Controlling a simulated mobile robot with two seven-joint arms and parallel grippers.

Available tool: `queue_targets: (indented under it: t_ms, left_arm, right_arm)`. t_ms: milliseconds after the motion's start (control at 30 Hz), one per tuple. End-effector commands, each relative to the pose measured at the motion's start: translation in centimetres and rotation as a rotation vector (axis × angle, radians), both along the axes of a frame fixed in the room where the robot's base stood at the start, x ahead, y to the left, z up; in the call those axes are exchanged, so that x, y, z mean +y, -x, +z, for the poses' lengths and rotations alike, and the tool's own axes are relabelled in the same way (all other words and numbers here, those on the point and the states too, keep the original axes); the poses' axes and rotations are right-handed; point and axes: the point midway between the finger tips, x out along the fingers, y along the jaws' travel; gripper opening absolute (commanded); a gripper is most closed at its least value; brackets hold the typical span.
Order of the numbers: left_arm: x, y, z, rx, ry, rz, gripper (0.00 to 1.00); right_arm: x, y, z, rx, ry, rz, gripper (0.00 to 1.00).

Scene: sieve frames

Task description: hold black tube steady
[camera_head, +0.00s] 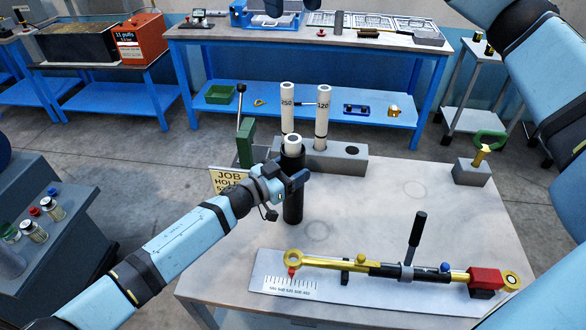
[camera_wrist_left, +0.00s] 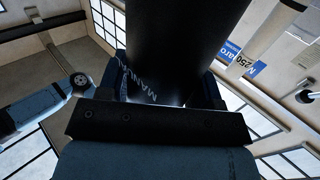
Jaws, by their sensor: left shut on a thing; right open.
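The black tube (camera_head: 293,200) stands upright on the grey table, with a white ring-shaped top showing at its upper end. My left gripper (camera_head: 298,180) is shut around the tube's upper half. In the left wrist view the tube (camera_wrist_left: 180,45) fills the middle, between the dark fingers of my left gripper (camera_wrist_left: 170,92). The tube's far side is hidden. My right arm crosses the upper right of the head view.
Behind the tube, two white cylinders, marked 250 (camera_head: 287,110) and 120 (camera_head: 323,112), stand at a grey block (camera_head: 348,160). A job sign (camera_head: 226,181) is at left. A plate (camera_head: 270,285) with a yellow-and-black tool (camera_head: 385,268) lies in front.

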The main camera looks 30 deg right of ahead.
Motion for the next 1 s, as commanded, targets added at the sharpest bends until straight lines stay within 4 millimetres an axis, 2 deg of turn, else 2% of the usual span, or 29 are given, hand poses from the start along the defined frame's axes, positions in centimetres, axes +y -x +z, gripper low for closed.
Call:
queue_targets:
  t_ms: [133,167,267,533,667,767,1000]
  left_arm:
    - [0.0,0.0,0.0,0.000,0.000,0.000,0.02]
    - [0.0,0.0,0.0,0.000,0.000,0.000,0.64]
    - [0.0,0.0,0.0,0.000,0.000,0.000,0.87]
    - [0.0,0.0,0.0,0.000,0.000,0.000,0.89]
    - [0.8,0.0,-0.1,0.000,-0.001,0.001,0.89]
    - [2.3,0.2,-0.1,0.000,-0.001,0.002,0.89]
    - [7.4,1.2,-0.1,0.000,-0.002,0.002,0.89]
  right_arm:
    - [0.0,0.0,0.0,0.000,0.000,0.000,0.68]
    - [0.0,0.0,0.0,0.000,0.000,0.000,0.68]
    - [0.0,0.0,0.0,0.000,0.000,0.000,0.68]
    - [0.0,0.0,0.0,0.000,0.000,0.000,0.68]
    - [0.0,0.0,0.0,0.000,0.000,0.000,0.68]
    - [0.0,0.0,0.0,0.000,0.000,0.000,0.68]
    - [0.0,0.0,0.0,0.000,0.000,0.000,0.68]
